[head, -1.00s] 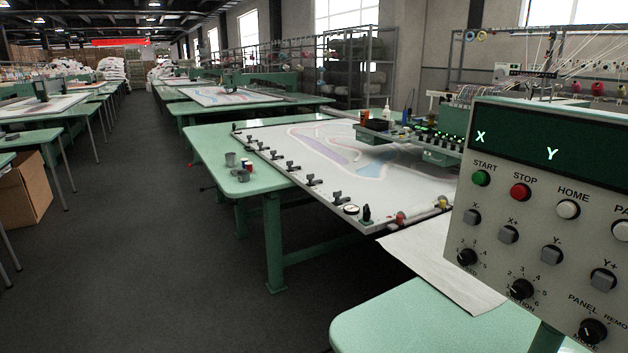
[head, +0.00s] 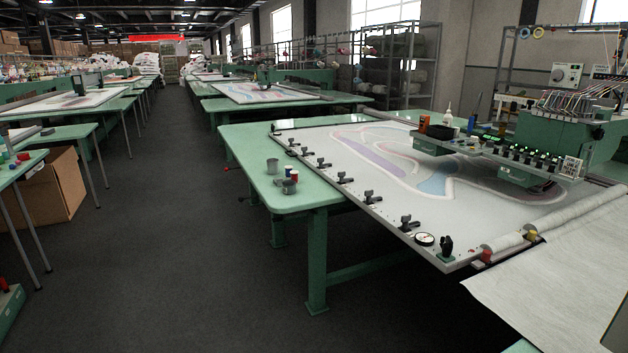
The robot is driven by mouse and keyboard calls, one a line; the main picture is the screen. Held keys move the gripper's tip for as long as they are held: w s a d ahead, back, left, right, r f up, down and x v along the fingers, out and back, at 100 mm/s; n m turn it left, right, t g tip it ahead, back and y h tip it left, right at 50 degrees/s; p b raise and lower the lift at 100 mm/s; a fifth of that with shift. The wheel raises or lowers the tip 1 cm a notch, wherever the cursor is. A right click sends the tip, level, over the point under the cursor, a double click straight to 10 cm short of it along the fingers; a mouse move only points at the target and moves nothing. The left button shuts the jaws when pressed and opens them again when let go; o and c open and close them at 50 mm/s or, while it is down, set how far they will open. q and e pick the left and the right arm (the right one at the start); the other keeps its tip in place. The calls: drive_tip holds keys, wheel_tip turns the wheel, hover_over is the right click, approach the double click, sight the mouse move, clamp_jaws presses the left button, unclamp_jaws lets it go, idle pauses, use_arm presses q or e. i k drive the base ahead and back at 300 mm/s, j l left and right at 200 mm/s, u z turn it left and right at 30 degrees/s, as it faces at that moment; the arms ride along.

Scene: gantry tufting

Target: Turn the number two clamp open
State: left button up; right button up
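A row of several black clamps runs along the left rail of the white cloth frame (head: 391,213) on the green tufting table (head: 254,178). The nearest clamp (head: 409,223) stands close to a round white dial gauge (head: 424,239). Others sit farther back, such as one clamp (head: 372,196), another clamp (head: 344,177) and a small far clamp (head: 275,129). No numbers are readable on them, so I cannot tell which is number two. Whether each is open or shut is too small to tell. Neither of my grippers is in view.
Grey cups (head: 272,166) and small spools (head: 293,174) stand on the table's left corner. A white cloth (head: 560,275) hangs over the near right. The green tufting head (head: 562,140) is at the right. The dark aisle floor (head: 190,230) is clear; a cardboard box (head: 48,190) is at left.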

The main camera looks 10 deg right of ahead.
sight(369, 194)
drive_tip(key=i+j, duration=0.15)
drive_tip(key=i, duration=0.3)
drive_tip(key=i+j, duration=0.15)
drive_tip(key=i, duration=0.35)
drive_tip(key=i+j, duration=0.15)
drive_tip(key=i, duration=0.3)
drive_tip(key=u, duration=0.05)
